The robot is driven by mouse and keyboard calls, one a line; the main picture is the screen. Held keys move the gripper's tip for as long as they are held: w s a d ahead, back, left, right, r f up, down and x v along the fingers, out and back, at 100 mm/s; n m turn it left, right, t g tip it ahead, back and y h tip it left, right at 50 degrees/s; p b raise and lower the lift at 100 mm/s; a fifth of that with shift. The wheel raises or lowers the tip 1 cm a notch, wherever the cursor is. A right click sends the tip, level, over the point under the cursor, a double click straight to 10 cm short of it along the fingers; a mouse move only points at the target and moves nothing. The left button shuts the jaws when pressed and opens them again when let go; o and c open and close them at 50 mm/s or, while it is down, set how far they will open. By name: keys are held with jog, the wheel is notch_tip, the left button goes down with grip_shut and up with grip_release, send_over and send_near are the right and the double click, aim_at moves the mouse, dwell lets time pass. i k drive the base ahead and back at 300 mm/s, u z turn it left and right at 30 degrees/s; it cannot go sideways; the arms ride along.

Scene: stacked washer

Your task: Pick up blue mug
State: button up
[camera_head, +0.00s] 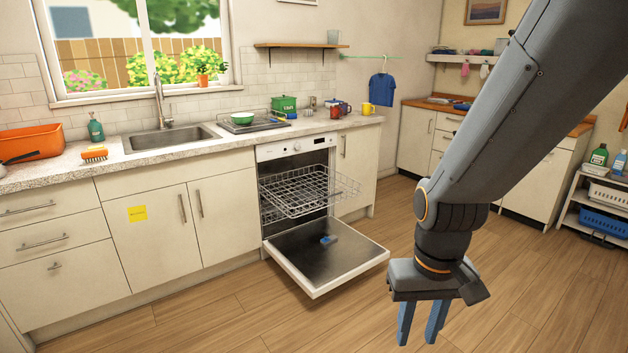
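A small dark blue mug (346,107) stands at the right end of the countertop, between a red mug (335,112) and a yellow mug (367,108). It is small in the view and partly overlapped by its neighbours. My gripper (418,338) points down over the wooden floor, in front and to the right of the open dishwasher door. Its two blue fingers are apart with nothing between them. It is far from the mug, lower and nearer to the camera.
The dishwasher (297,150) has its door (335,268) down and its wire rack (305,190) pulled out, below and left of the mugs. A small blue item (328,240) lies on the door. Floor at right is clear.

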aim_at(343, 105)
jog(key=i, duration=1.8)
jog(key=z, duration=1.2)
jog(key=i, duration=4.45)
jog(key=u, duration=2.05)
jog(key=i, duration=0.65)
jog(key=u, duration=0.6)
